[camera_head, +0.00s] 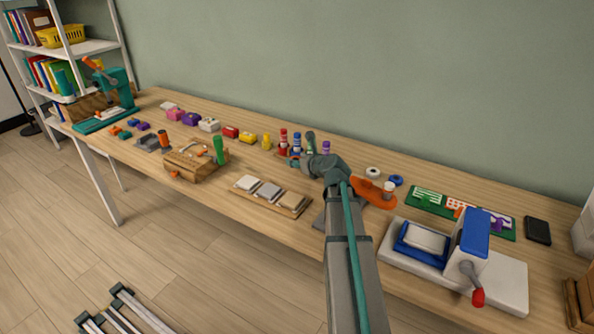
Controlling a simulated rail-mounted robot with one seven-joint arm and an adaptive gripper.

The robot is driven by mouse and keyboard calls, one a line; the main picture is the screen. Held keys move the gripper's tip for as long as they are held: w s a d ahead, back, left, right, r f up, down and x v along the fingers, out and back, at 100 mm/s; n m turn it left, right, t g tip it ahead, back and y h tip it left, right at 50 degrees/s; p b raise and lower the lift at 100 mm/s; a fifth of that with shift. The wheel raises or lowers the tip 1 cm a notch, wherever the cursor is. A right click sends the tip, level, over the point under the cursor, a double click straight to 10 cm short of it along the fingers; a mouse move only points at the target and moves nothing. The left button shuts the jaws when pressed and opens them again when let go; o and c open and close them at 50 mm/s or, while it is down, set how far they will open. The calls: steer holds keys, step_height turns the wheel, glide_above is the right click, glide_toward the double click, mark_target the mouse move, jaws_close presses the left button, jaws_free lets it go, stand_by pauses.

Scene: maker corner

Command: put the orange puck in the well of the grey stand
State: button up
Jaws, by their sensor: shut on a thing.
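My gripper (297,162) is at the end of my arm, over the middle of the table behind the tray of pale blocks. It is small here and partly hidden by my wrist. A small bit of orange shows at its fingertips, which fits the orange puck, but most of it is hidden. A flat grey piece (319,217) lies by the table's front edge, partly covered by my arm. I cannot tell which is the grey stand; no well can be made out.
A wooden tray with pale blocks (292,208) is in front. Right of my arm are an orange holder (368,194) and a white-and-blue crank machine (510,284). A wooden block with a green cylinder (218,149) stands left.

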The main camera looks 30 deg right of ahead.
mark_target(297, 175)
steer(key=shift+w+d+f, duration=0.1)
steer(key=shift+w+f, duration=0.2)
steer(key=shift+f, duration=0.05)
steer(key=shift+w+d+f+b, duration=0.1)
steer(key=shift+w+f+b, duration=0.05)
steer(key=shift+f, duration=0.8)
steer(key=shift+w+f+b, duration=0.15)
steer(key=shift+f, duration=0.8)
steer(key=shift+f, duration=0.15)
steer(key=o, duration=1.1)
steer(key=shift+c, duration=0.2)
steer(key=shift+s+r, duration=0.25)
steer(key=v, duration=1)
steer(key=shift+s+r, duration=0.2)
steer(key=shift+s, duration=0.1)
steer(key=shift+o, duration=0.4)
steer(key=shift+s+r+p, duration=0.15)
steer(key=shift+s+p, duration=0.15)
steer(key=shift+s, duration=0.1)
